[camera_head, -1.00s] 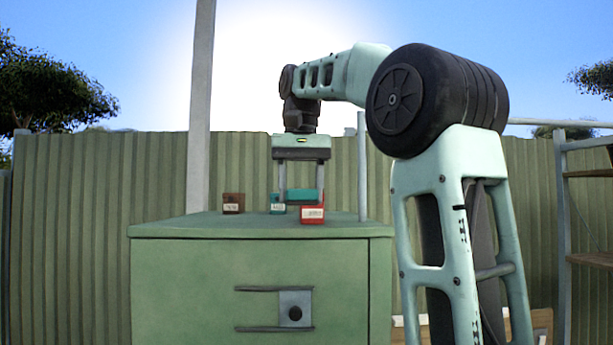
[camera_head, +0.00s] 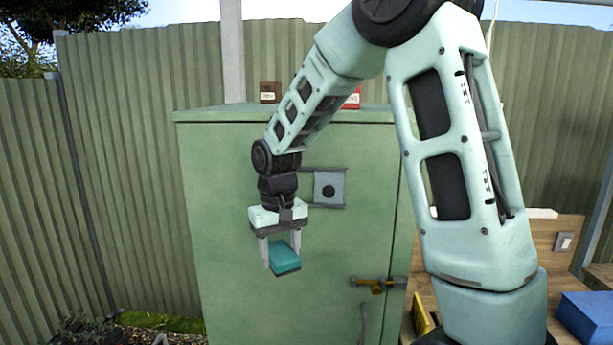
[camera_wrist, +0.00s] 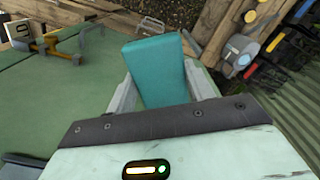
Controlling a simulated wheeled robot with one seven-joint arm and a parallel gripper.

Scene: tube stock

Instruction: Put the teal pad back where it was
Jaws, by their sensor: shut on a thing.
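The teal pad (camera_head: 285,257) is held between the fingers of my gripper (camera_head: 282,250), which is shut on it. The pad hangs in front of the green cabinet (camera_head: 230,215), below the height of its top, and tilts slightly. In the wrist view the pad (camera_wrist: 157,72) shows as a flat teal block between the two fingers of my gripper (camera_wrist: 160,92). My forearm hides part of the cabinet's top.
On the cabinet top stand a brown box (camera_head: 270,92) and a red box (camera_head: 352,99). A brass latch (camera_head: 377,284) juts from the cabinet's front. A blue box (camera_head: 588,317) lies at lower right. A corrugated fence (camera_head: 140,130) runs behind.

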